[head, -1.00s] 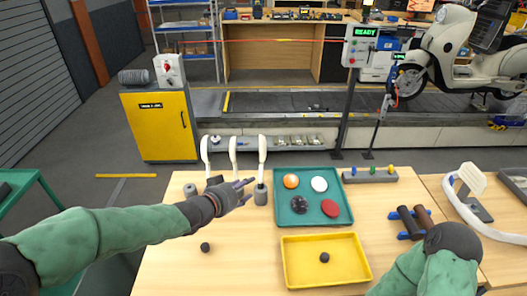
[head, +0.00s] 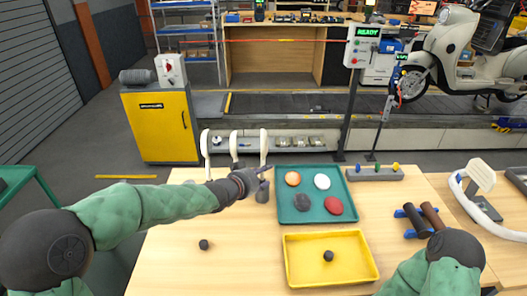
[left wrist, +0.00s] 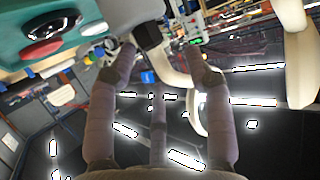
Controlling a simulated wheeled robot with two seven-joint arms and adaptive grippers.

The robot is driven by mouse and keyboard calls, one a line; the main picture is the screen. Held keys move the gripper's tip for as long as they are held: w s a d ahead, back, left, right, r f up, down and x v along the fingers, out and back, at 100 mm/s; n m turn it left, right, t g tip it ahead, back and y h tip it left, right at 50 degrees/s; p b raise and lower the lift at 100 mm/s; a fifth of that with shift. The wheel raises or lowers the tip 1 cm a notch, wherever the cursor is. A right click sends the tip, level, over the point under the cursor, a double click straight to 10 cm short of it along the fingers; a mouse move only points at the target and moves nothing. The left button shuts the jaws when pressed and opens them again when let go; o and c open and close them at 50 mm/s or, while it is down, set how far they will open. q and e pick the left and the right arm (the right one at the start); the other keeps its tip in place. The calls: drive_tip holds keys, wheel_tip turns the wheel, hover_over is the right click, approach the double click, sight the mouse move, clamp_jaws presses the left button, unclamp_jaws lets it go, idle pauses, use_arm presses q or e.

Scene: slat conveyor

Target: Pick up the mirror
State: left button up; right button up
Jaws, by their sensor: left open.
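Three white upright curved pieces stand in a row at the left rear of the table. I take the right one (head: 264,147) for the mirror; it rises from a dark grey cylindrical base (head: 262,191). The middle white piece (head: 234,148) and left white piece (head: 205,152) are beside it. My left gripper (head: 258,177) is open, its fingers at the right piece's base. In the left wrist view a white curved piece (left wrist: 172,70) and a grey cylinder lie between the spread fingers (left wrist: 160,47). Whether they touch is unclear. My right gripper is outside the view.
A green tray (head: 318,218) with several oval pieces lies close right of the gripper. A yellow tray (head: 300,278) with a black knob is nearer. A small black ball (head: 204,244) sits on bare table at front left. A grey strip (head: 373,177) with coloured pegs is behind right.

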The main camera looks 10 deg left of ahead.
use_arm(q)
drive_tip(key=shift+r, duration=0.1)
clamp_jaws()
drive_tip(key=shift+r, duration=0.1)
drive_tip(key=shift+r, duration=0.2)
wheel_tip(320, 180, up, 9)
drive_tip(key=p, duration=0.6)
drive_tip(key=shift+r, duration=0.2)
